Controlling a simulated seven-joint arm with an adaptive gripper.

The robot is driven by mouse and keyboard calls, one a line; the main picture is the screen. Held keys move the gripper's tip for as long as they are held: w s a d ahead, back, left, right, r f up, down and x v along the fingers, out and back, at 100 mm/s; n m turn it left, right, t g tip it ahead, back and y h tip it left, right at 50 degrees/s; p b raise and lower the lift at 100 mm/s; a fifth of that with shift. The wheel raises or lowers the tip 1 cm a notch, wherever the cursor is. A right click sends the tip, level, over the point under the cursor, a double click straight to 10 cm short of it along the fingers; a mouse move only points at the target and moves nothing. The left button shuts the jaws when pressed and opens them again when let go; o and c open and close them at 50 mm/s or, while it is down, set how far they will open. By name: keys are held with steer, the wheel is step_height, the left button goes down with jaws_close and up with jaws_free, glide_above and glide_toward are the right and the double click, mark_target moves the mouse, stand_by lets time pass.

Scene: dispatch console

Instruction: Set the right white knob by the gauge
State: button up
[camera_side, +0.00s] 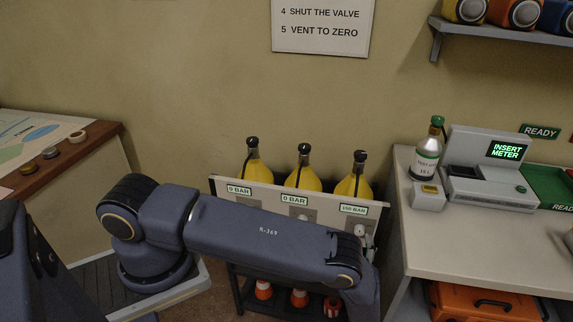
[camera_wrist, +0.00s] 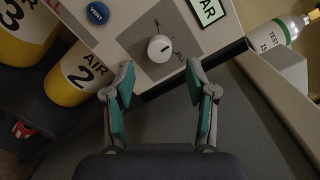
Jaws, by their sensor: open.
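The right white knob (camera_wrist: 159,48) sits on a grey plate (camera_wrist: 146,30) in the wrist view. It has a dark mark on its face, and the small lettering around it is too small to read. My gripper (camera_wrist: 161,67) is open, its two teal-padded fingers apart just below the knob in the picture, with nothing between the pads. The knob is beyond the fingertips. In the side view the right knob (camera_side: 360,230) shows just past my arm, which hides my fingers. The right gauge (camera_side: 353,210) above it reads 150 BAR; in the wrist view the gauge (camera_wrist: 208,9) is cut off.
The left gauge (camera_side: 239,190) and the middle gauge (camera_side: 294,199) read 0 BAR. A blue button (camera_wrist: 97,13) is left of the knob. Yellow bottles (camera_side: 304,174) stand behind the panel (camera_side: 226,183). A test bottle (camera_side: 428,150) stands on the grey bench (camera_side: 470,240) at right.

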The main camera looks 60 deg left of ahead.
mark_target(359, 231)
steer(key=x, duration=0.3)
steer(key=shift+w+a, duration=0.2)
steer(key=shift+a, duration=0.1)
jaws_close()
stand_by(0.3)
